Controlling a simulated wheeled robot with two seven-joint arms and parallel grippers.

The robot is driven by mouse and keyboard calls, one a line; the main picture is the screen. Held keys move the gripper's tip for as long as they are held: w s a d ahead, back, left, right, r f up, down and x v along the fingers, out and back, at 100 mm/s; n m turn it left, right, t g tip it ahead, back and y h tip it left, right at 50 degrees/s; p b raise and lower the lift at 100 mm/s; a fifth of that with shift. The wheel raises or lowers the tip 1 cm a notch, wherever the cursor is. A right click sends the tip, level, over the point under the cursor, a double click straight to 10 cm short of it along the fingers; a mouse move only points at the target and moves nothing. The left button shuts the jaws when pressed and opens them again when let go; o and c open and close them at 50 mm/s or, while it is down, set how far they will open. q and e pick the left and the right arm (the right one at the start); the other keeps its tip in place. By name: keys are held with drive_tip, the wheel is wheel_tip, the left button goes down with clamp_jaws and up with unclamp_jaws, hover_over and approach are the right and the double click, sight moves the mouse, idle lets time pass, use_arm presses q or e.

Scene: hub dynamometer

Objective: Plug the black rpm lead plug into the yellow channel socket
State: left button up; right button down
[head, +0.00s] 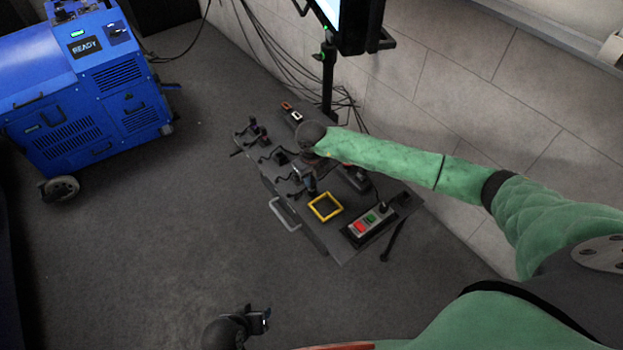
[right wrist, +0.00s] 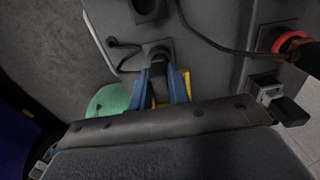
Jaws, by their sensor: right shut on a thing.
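My right gripper (right wrist: 161,76) shows in the right wrist view with its two blue fingers shut on a small dark plug (right wrist: 159,84). I take this for the black rpm lead plug. A dark square fitting (right wrist: 157,49) lies just beyond the fingertips; I cannot tell whether the plug touches it. A bit of yellow (right wrist: 186,82) shows beside the right finger, mostly hidden, and I cannot tell if it is the yellow channel socket. In the head view the right gripper (head: 308,184) is over the bench, partly hidden by my arm. My left gripper (head: 260,319) is away from the bench, low in the picture.
A yellow square frame (head: 325,206) and a box with red and green buttons (head: 369,223) are on the bench. A blue machine (head: 82,95) stands at left. The floor between is clear.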

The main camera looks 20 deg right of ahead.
drive_tip(key=shift+r+p, duration=1.45)
drive_tip(key=shift+r, duration=1.7)
drive_tip(key=shift+d, duration=0.15)
drive_tip(key=w+d+b, duration=0.2)
drive_tip(key=d, duration=0.5)
drive_tip(key=shift+w, duration=0.35)
drive_tip(key=w+a+b, duration=0.2)
drive_tip(key=w+b, duration=0.1)
drive_tip(key=w, duration=0.4)
drive_tip(key=shift+a, duration=0.3)
idle(0.8)
idle(0.4)
drive_tip(key=w+d+b, duration=0.2)
drive_tip(key=d, duration=0.5)
drive_tip(key=shift+w+d, duration=0.15)
drive_tip(key=shift+w, duration=0.2)
idle(0.6)
